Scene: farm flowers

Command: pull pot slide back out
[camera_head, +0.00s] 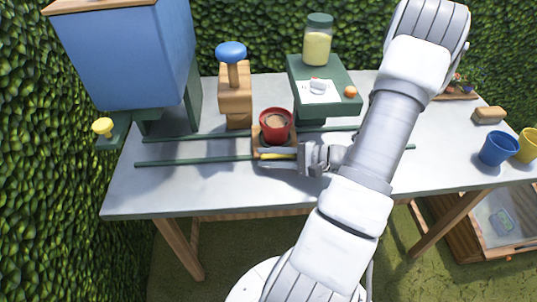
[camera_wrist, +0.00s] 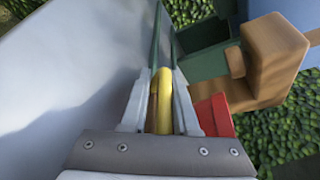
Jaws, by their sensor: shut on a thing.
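A red pot (camera_head: 276,124) with brown filling stands on a small wooden slide (camera_head: 262,146). The slide sits across two thin green rails (camera_head: 205,160) on the grey table. A yellow handle (camera_head: 280,155) is on the slide's near side. My gripper (camera_head: 285,157) reaches in from the right and is shut on this handle. In the wrist view the yellow handle (camera_wrist: 163,95) stands between the two fingers (camera_wrist: 162,110). The red pot (camera_wrist: 213,110) shows just right of the fingers, partly hidden by them.
A wooden press with a blue knob (camera_head: 231,52) stands behind the rails. A blue hopper (camera_head: 125,55) with a yellow knob (camera_head: 102,126) is at the left. A green stand (camera_head: 318,68) carries a jar (camera_head: 318,40). Blue (camera_head: 499,148) and yellow cups (camera_head: 528,146) are at the right. The front left tabletop is clear.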

